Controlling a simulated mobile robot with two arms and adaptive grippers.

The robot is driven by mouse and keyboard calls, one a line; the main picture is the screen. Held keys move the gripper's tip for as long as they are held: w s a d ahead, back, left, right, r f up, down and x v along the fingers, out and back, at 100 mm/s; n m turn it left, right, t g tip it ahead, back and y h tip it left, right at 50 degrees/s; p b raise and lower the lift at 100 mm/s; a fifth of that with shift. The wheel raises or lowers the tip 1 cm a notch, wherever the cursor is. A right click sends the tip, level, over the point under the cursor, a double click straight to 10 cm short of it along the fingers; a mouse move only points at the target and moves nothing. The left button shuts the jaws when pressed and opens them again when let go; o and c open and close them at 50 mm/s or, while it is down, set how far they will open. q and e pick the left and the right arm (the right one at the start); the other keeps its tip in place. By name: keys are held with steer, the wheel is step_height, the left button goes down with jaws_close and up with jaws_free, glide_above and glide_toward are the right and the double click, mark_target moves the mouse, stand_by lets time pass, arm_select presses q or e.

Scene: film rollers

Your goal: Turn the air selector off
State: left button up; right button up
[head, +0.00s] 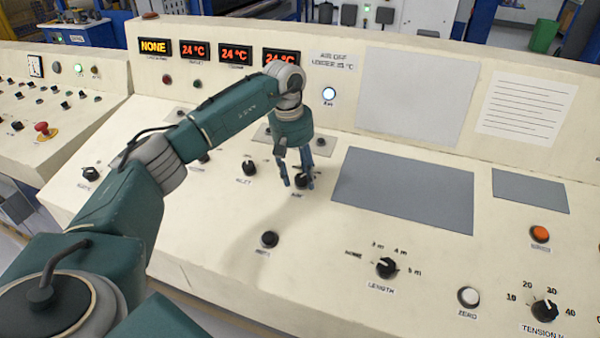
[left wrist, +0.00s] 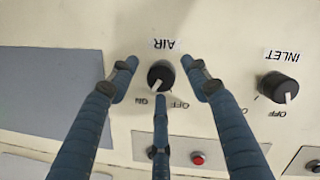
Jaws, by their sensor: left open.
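The air selector (head: 301,181) is a round black knob on the cream sloping panel, partly hidden by my fingers in the head view. In the left wrist view the knob (left wrist: 160,77) shows upside down with its AIR label. Its white pointer mark leans toward the ON label (left wrist: 148,100); the OFF label (left wrist: 180,105) is on the other side. My left gripper (head: 297,178) is open, pointing down over the knob. In the left wrist view its fingers (left wrist: 159,64) are spread on both sides of the knob, with a third finger below; contact cannot be told. My right gripper is not in view.
The inlet knob (head: 249,168) is close to the left of the air selector. A round AIR lamp (head: 329,94) glows on the upright panel under a partly legible AIR OFF sign (head: 333,60). A flat grey plate (head: 405,190) lies to the right.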

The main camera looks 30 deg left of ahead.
arm_select(q)
steer(key=shift+c, duration=0.5)
steer(key=c, duration=1)
steer(key=shift+f, duration=0.1)
steer(key=shift+n, duration=0.3)
steer(key=n, duration=0.2)
steer(key=n+t+b, duration=0.1)
steer(key=n, duration=0.2)
steer(key=shift+s+f+h, duration=0.15)
steer(key=shift+f+h, duration=0.05)
steer(key=shift+h, duration=0.1)
steer(key=n+t+b, duration=0.1)
steer(key=n, duration=0.5)
steer(key=shift+b, duration=0.35)
steer(key=shift+d, duration=0.1)
